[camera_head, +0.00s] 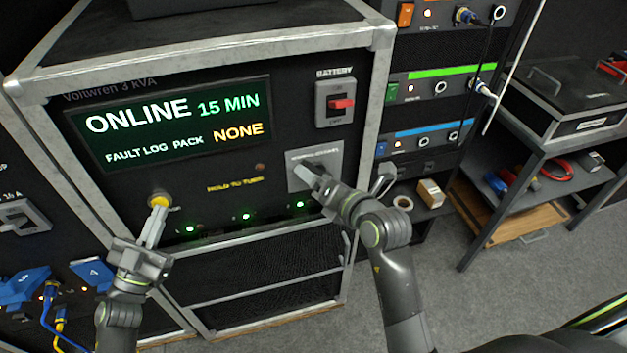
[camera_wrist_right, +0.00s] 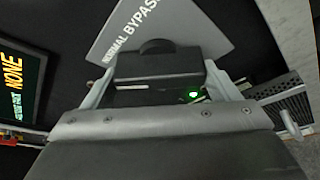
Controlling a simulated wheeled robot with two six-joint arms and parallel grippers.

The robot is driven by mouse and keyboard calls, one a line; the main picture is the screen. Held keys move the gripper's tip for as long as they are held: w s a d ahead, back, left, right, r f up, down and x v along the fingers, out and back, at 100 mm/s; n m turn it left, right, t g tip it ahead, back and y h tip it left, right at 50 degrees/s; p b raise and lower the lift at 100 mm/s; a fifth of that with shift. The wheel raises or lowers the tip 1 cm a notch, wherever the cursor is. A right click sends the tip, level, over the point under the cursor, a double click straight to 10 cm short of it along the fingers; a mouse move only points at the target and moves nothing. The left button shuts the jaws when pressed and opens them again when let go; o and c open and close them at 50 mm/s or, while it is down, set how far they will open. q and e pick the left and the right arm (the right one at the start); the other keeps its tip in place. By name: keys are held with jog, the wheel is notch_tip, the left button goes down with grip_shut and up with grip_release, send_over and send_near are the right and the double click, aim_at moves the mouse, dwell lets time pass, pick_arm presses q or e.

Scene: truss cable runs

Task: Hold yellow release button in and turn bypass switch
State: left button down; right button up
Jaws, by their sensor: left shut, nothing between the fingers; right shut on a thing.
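The yellow release button (camera_head: 160,199) is on the lower left of the black unit's front panel. My left gripper (camera_head: 157,208) is shut and empty, with its fingertips at the button, seemingly touching it; how far in the button sits cannot be told. The bypass switch's grey plate (camera_head: 328,158) is at the panel's lower right, and its "NORMAL BYPASS" lettering shows in the right wrist view (camera_wrist_right: 133,33). My right gripper (camera_head: 312,180) is shut on the dark switch handle (camera_wrist_right: 156,62), with one finger at each side. The gripper partly hides the plate and handle.
The display (camera_head: 175,122) reads ONLINE, 15 MIN, FAULT LOG, PACK NONE. A red battery switch (camera_head: 341,104) sits above the bypass plate. "HOLD TO TURN" (camera_head: 236,185) is printed between button and switch. Blue connectors (camera_head: 28,287) are at lower left; a rack (camera_head: 432,88) stands at right.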

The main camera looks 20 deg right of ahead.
jog(key=shift+f, duration=0.1)
jog(key=o, duration=0.9)
jog(key=shift+s, duration=0.1)
jog(key=v, duration=1.2)
pick_arm(q)
jog(key=shift+s+p, duration=0.55)
jog(key=shift+s, duration=0.35)
pick_arm(e)
jog(key=shift+r, duration=0.55)
